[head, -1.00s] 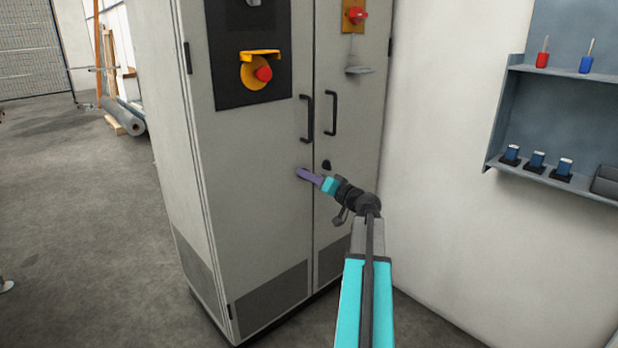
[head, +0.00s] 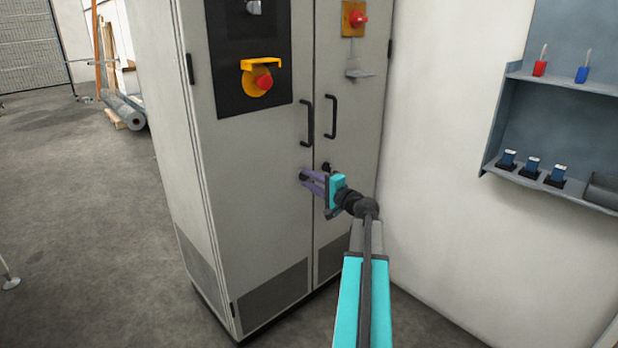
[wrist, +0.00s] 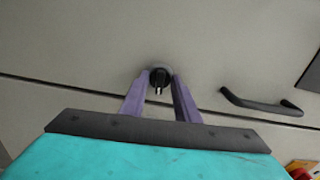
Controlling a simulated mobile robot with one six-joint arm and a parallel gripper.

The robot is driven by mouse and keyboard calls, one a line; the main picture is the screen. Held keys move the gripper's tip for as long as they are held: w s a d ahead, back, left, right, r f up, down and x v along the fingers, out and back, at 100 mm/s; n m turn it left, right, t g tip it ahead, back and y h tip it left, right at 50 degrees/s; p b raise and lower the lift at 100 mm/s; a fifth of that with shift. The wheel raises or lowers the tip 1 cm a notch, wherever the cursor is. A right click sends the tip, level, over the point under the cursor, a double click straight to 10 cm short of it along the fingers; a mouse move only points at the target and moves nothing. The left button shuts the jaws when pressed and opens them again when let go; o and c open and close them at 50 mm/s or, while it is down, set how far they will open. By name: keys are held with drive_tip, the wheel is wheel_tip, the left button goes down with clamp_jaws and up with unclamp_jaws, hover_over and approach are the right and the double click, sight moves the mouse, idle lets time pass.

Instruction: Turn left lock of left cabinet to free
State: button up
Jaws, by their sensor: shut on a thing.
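The left cabinet (head: 250,190) is a tall grey two-door cabinet. Its left lock (wrist: 158,78) is a small round black piece with a light bit at its middle, on the left door near the door seam. My gripper (wrist: 159,80) is shut on this lock, with one purple finger on each side of it. In the head view my gripper (head: 303,177) reaches the left door below the handles, and its fingers mostly hide the lock. The right lock (head: 326,167) is a dark knob on the right door, just above my gripper and partly covered by it.
Two black handles, left (head: 309,121) and right (head: 331,115), stand out above the locks. A yellow and red switch (head: 262,78) is on the left door, and another red switch (head: 357,18) on the right door. A wall shelf (head: 550,180) is at the right. Open floor lies left.

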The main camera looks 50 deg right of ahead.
drive_tip(key=shift+m, duration=0.3)
drive_tip(key=o, duration=1)
drive_tip(key=shift+o, duration=0.2)
drive_tip(key=s+a+p, duration=0.1)
drive_tip(key=s+p, duration=0.1)
drive_tip(key=s, duration=1.1)
drive_tip(key=shift+s, duration=0.35)
